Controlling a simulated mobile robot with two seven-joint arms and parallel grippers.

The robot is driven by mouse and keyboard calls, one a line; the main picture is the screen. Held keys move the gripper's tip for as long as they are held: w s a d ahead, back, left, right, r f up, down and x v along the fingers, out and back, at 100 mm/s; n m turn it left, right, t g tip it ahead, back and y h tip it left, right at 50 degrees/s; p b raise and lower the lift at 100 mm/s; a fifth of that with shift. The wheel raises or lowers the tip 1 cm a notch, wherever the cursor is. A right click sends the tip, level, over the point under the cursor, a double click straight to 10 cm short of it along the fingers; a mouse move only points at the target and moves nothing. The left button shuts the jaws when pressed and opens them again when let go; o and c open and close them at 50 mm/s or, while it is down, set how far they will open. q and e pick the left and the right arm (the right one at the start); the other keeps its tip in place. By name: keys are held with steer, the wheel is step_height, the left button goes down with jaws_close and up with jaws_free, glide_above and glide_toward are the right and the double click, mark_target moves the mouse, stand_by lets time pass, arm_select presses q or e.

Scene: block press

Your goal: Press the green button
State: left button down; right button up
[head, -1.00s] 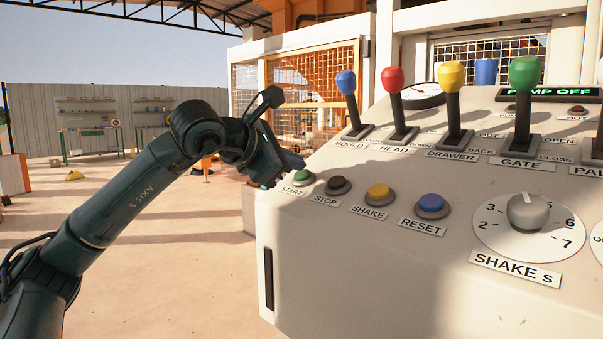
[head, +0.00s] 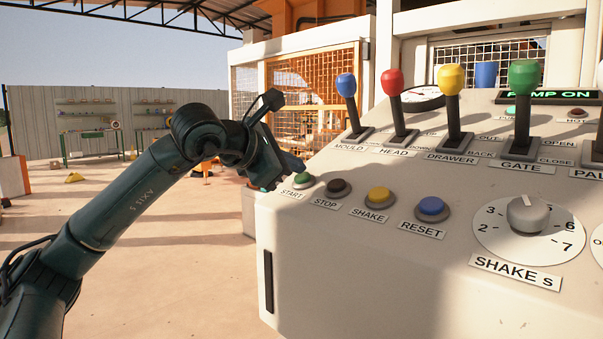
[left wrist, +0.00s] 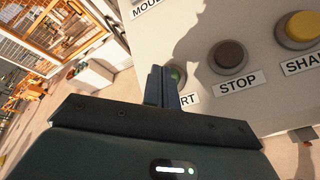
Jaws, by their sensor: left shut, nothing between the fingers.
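The green START button (head: 302,180) sits at the left end of the button row on the pale control panel (head: 350,255). My left gripper (head: 293,163) is shut and empty, just behind and left of the button in the head view. In the left wrist view its closed fingers (left wrist: 158,86) overlap the green button (left wrist: 178,76) and hide part of it and of the START label. I cannot tell whether they touch. My right gripper is not in view.
Beside it are the dark STOP button (head: 338,187), yellow SHAKE button (head: 379,196) and blue RESET button (head: 431,207). Several coloured levers stand behind, including the blue MOULD lever (head: 347,86). The display (head: 548,97) reads PUMP ON. Open floor lies to the left.

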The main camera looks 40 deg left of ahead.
arm_select(q)
steer(key=shift+s+r, duration=0.25)
steer(key=shift+r, duration=0.3)
step_height(320, 180, up, 6)
steer(key=s+p, duration=0.2)
steer(key=p, duration=0.2)
steer(key=shift+s+a+f, duration=0.15)
steer(key=shift+s+f, duration=0.1)
stand_by(0.6)
